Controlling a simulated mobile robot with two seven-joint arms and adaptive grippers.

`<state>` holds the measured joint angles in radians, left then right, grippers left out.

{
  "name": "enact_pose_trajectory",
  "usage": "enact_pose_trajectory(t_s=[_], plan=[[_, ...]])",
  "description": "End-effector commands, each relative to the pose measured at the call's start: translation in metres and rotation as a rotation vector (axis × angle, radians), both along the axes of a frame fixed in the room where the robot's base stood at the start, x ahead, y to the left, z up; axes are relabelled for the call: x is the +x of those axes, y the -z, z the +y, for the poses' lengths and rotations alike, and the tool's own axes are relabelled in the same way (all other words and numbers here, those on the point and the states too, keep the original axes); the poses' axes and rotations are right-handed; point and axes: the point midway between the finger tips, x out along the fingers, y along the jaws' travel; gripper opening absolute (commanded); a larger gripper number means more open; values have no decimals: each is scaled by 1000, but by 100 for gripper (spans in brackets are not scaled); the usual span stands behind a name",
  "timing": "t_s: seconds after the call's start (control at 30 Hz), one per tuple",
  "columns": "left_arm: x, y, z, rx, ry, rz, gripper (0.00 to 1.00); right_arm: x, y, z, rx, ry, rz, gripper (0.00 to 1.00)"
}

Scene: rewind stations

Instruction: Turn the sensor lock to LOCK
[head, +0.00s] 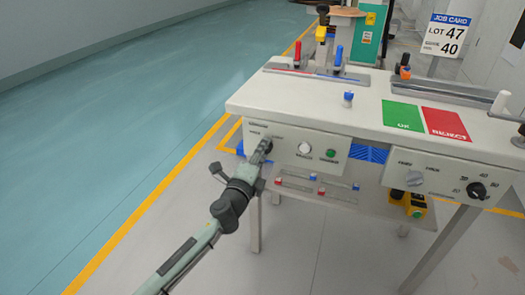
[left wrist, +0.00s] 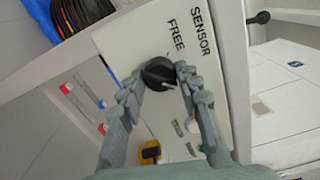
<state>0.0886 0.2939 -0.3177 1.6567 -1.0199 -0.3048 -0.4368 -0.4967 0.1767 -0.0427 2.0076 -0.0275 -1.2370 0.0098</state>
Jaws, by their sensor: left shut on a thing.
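The sensor lock is a round black knob (left wrist: 158,74) on a pale front panel marked SENSOR and FREE in the left wrist view. My left gripper (head: 266,147) reaches the left part of the same panel (head: 330,135) in the head view and covers most of the knob there. In the left wrist view the two grey fingers (left wrist: 160,82) are shut on the knob, one on each side. I cannot tell which way the knob points, and I read no LOCK word; the fingers cover part of the panel. My right gripper is in neither view.
A white button (head: 305,148) and a green button (head: 331,153) sit right of the knob. Further right is a panel with a grey knob (head: 414,178) and a black dial (head: 476,190). A lower rail (head: 315,190) carries red and blue clips. Open floor lies left.

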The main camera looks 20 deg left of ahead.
Motion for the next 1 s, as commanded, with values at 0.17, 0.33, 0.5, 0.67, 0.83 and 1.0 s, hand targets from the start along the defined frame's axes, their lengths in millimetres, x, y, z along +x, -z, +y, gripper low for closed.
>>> enact_pose_trajectory(t_s=[0.17, 0.33, 0.5, 0.67, 0.83, 1.0], plan=[[0, 0, -1, 44, 1, -1, 4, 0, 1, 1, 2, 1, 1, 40], [0, 0, -1, 59, 1, -2, 4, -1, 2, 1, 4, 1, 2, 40], [0, 0, -1, 61, 1, -2, 5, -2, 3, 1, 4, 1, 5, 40], [0, 0, -1, 61, 1, -2, 4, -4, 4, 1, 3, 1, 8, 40], [0, 0, 0, 59, 1, -2, 54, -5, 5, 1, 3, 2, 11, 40], [0, 0, 0, 58, 0, -2, 54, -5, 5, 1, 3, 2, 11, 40]])
